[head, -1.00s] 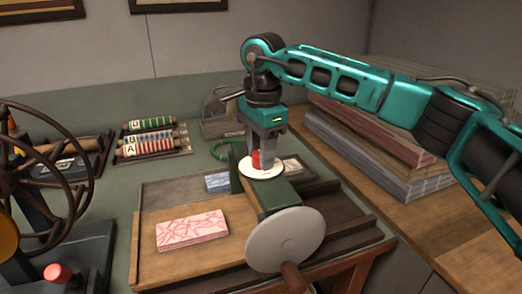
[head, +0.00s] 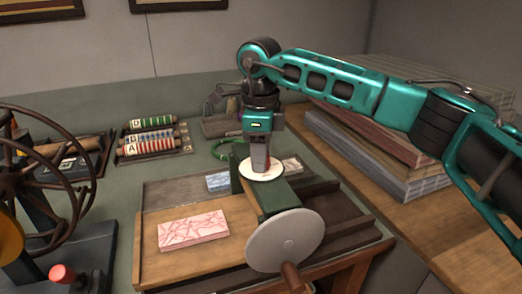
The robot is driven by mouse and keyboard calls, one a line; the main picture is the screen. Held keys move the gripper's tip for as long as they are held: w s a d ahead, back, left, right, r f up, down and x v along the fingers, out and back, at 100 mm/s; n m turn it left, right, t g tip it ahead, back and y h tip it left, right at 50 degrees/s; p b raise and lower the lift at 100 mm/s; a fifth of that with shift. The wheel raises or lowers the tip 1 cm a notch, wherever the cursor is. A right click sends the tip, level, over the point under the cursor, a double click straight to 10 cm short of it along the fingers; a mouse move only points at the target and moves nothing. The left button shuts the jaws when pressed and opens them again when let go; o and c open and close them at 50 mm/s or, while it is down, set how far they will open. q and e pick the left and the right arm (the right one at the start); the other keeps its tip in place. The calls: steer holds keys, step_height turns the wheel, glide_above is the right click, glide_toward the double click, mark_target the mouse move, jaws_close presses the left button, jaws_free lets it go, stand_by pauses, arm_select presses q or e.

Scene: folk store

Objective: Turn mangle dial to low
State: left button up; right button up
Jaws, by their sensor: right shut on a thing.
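The mangle (head: 281,196) is a dark green press on a wooden bed, with a grey disc wheel (head: 285,240) and a wooden crank handle at its front. Its dial has a round white face (head: 262,175) on top and a red knob (head: 268,161). My right gripper (head: 261,168) points straight down over the dial and is shut on the red knob. The gripper hides most of the knob, and I cannot read any marks on the dial face. My left gripper is not in view.
A pink patterned block (head: 193,231) lies on the mangle's wooden bed. A dark spoked wheel (head: 40,170) and a red knob (head: 62,274) stand at left. Racks of lettered rollers (head: 152,142) lie behind. Stacked boards (head: 385,160) fill the right side.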

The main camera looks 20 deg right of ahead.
steer(key=m, duration=0.5)
steer(key=shift+m+p, duration=0.3)
steer(key=shift+p, duration=0.05)
steer(key=shift+w+m, duration=0.1)
steer(key=shift+m, duration=2.1)
steer(key=o, duration=1.1)
steer(key=shift+c, duration=0.2)
steer(key=shift+r, duration=0.1)
step_height(320, 180, up, 13)
steer(key=shift+a+p, duration=0.35)
steer(key=shift+f, duration=0.2)
